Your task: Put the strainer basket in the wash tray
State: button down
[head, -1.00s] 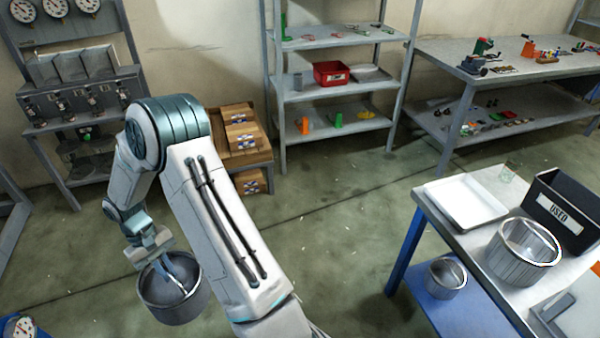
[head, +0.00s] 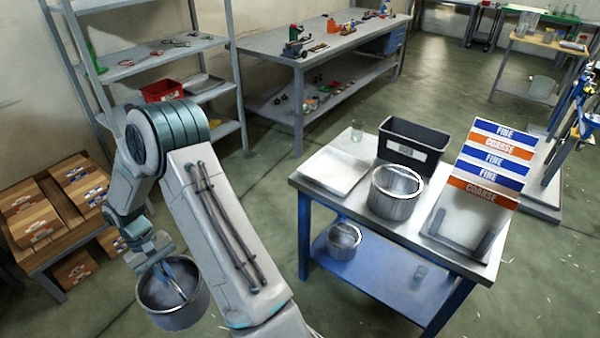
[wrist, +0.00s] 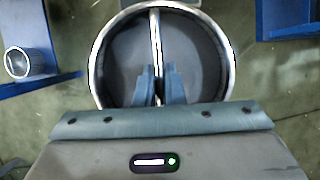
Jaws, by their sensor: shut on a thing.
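My gripper (head: 165,275) is shut on the bar handle of a round grey metal basket (head: 175,308), which I take as the strainer basket. It hangs above the floor, left of the table. In the wrist view the fingers (wrist: 158,85) pinch the handle that spans the basket's bright rim (wrist: 95,60). The basket looks empty there. A shallow white tray (head: 335,170), which looks like the wash tray, lies empty at the left end of the steel table (head: 352,208), apart from the basket.
A similar larger basket (head: 397,200) stands beside the tray, with a black labelled bin (head: 413,145) and a glass (head: 357,131) behind. A FINE/COARSE sign rack (head: 490,165) is at right. A smaller basket (head: 343,243) sits on the blue lower shelf (head: 385,280). Floor between me and the table is open.

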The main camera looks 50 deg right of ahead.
aim_at(335, 172)
jog(key=z, duration=2.2)
